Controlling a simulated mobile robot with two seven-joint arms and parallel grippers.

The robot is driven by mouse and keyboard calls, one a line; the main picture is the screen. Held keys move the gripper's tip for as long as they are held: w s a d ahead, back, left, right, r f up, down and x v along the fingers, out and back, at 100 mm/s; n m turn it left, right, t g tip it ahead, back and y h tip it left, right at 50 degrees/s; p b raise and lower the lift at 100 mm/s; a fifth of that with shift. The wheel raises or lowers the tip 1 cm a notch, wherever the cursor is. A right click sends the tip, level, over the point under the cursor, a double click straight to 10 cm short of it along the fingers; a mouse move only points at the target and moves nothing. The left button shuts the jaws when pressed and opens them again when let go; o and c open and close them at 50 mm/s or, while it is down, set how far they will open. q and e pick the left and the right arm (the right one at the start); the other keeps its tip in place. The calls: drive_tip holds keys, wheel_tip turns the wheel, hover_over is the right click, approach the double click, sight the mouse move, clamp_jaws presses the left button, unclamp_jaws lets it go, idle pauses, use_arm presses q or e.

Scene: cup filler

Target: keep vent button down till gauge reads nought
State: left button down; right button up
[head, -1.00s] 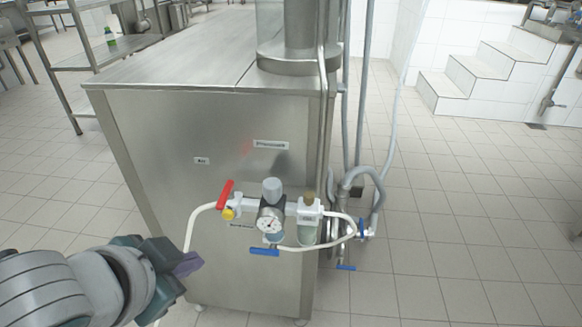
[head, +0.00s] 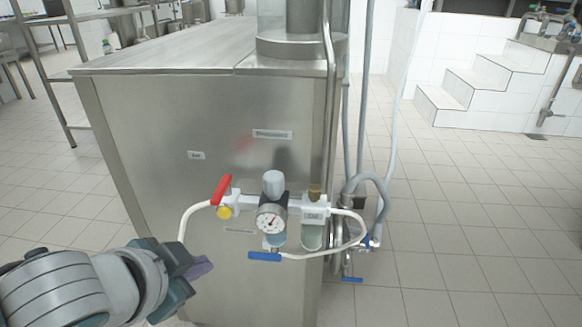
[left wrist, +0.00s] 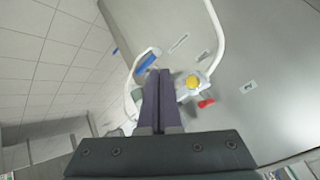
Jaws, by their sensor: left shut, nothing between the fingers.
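The yellow button (head: 224,212) sits on the white pipe fitting on the steel cabinet's front, just below the red lever. It also shows in the left wrist view (left wrist: 192,82), to the right of my fingertips. The round pressure gauge (head: 271,218) is right of the button, under a grey knob. Its needle is too small to read surely. My left gripper (head: 203,268) is shut and empty, below and left of the button and apart from it. In the left wrist view its dark fingers (left wrist: 158,76) lie together. My right gripper is not in view.
The red lever (head: 221,189) stands raised at the fitting's left end. A blue handle (head: 265,256) hangs below the gauge, and a white hose (head: 185,222) loops at the left. The steel cabinet (head: 150,130) blocks the way ahead; tiled floor (head: 450,220) is clear at right.

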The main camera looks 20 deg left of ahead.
sight(224, 214)
use_arm(q)
drive_tip(key=w+a+b, duration=0.1)
drive_tip(key=w+b, duration=0.2)
drive_tip(key=w, duration=0.4)
drive_tip(key=shift+a, duration=0.35)
drive_tip(key=shift+w, duration=0.15)
idle(1.6)
drive_tip(key=shift+w+a, duration=0.1)
drive_tip(key=shift+w, duration=0.25)
drive_tip(key=shift+w+a, duration=0.15)
drive_tip(key=shift+w, duration=0.25)
idle(0.6)
idle(3.5)
drive_tip(key=shift+s+d+p, duration=0.25)
drive_tip(key=shift+s+p, duration=0.5)
